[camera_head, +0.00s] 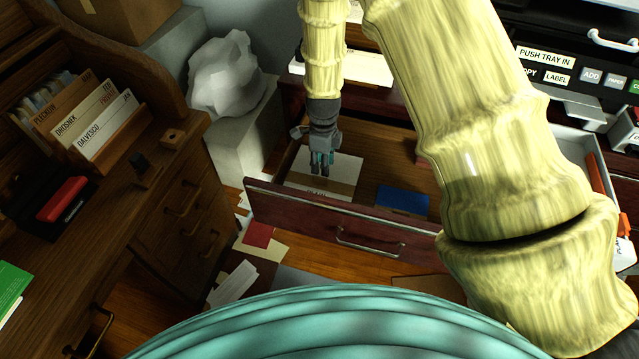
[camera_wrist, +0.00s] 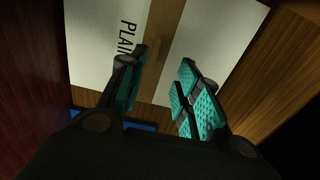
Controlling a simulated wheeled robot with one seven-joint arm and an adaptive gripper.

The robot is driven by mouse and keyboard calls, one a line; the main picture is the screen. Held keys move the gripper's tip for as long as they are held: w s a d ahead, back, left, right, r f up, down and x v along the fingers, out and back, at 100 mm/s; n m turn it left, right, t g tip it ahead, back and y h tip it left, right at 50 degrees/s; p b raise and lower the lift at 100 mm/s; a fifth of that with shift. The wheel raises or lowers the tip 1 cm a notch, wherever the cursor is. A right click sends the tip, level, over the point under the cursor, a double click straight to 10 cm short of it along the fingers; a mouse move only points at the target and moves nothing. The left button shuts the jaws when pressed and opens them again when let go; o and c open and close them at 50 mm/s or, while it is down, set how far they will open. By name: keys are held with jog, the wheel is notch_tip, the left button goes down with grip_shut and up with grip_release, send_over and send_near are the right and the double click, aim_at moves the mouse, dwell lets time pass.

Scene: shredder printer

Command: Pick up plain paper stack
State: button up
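The plain paper stack (camera_head: 344,168) is white with a brown band around its middle. It lies in the left part of an open wooden drawer (camera_head: 283,208). In the wrist view the stack (camera_wrist: 90,50) shows the printed letters "PLAI" beside the band (camera_wrist: 165,35). My gripper (camera_head: 321,168) points down over the stack. In the wrist view my gripper (camera_wrist: 160,75) has its teal-padded fingers apart, with the band and some white paper seen between them. I cannot tell whether the fingertips touch the stack.
A blue item (camera_head: 402,199) lies in the drawer, right of the stack. A wooden desk (camera_head: 130,190) with file folders stands at left. A white crumpled sculpture (camera_head: 225,75) stands on a pedestal. The printer (camera_head: 580,75) is at upper right. Loose papers (camera_head: 235,283) lie on the floor.

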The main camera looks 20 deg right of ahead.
aim_at(320, 178)
jog(key=shift+s+a+f, duration=0.1)
jog(key=shift+a+f, duration=0.05)
jog(key=shift+f, duration=0.7)
jog(key=shift+s+a+f, duration=0.1)
jog(key=shift+a+f, duration=0.05)
jog(key=shift+f, duration=0.75)
jog(key=shift+s+a+f, duration=0.1)
jog(key=shift+a+f, duration=0.05)
jog(key=shift+f, duration=1.15)
grip_shut()
